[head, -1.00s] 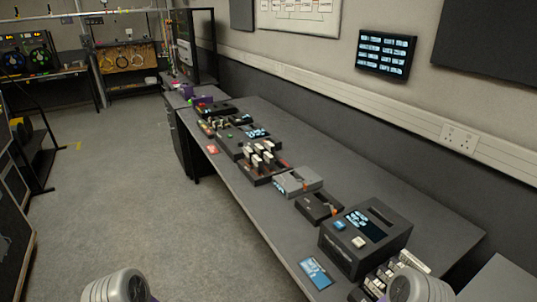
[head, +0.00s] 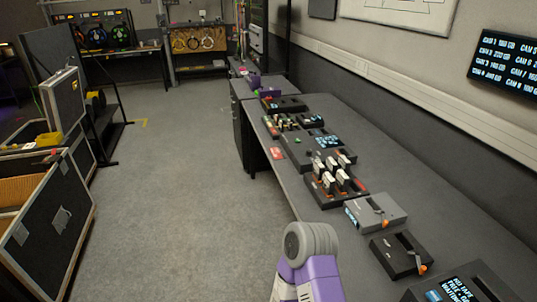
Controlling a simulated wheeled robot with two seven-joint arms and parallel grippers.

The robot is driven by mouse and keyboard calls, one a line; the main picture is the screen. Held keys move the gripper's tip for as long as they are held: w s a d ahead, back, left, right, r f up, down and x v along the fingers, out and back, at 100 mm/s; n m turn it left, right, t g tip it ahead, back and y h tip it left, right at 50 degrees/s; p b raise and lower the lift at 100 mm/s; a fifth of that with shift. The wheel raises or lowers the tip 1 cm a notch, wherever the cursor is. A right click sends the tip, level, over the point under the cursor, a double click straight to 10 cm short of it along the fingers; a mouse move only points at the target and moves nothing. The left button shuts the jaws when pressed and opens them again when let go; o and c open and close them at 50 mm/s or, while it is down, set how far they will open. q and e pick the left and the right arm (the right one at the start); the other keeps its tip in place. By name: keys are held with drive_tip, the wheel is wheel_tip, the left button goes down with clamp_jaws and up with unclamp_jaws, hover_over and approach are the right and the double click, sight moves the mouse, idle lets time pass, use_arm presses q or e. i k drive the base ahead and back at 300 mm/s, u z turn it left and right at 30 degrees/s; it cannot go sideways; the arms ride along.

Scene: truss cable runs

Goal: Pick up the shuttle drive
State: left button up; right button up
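I cannot tell for sure which object is the shuttle drive. Several upright white-topped units (head: 336,172) stand in a black dock (head: 322,194) on the long grey bench. In front of it lie a grey flat box (head: 372,211) with an orange catch and a black flat box (head: 396,252) with an orange catch. A black device with a lit screen (head: 458,290) is cut off by the bottom edge. Neither gripper is in view; only a grey and purple link of my arm shows at the bottom middle.
The long bench (head: 414,185) runs along the right wall. A black flight case (head: 65,222) stands open at left. The grey floor (head: 180,190) between is clear.

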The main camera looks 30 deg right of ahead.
sight(344, 163)
drive_tip(key=u, duration=0.05)
drive_tip(key=i, duration=1.25)
drive_tip(key=z, duration=0.55)
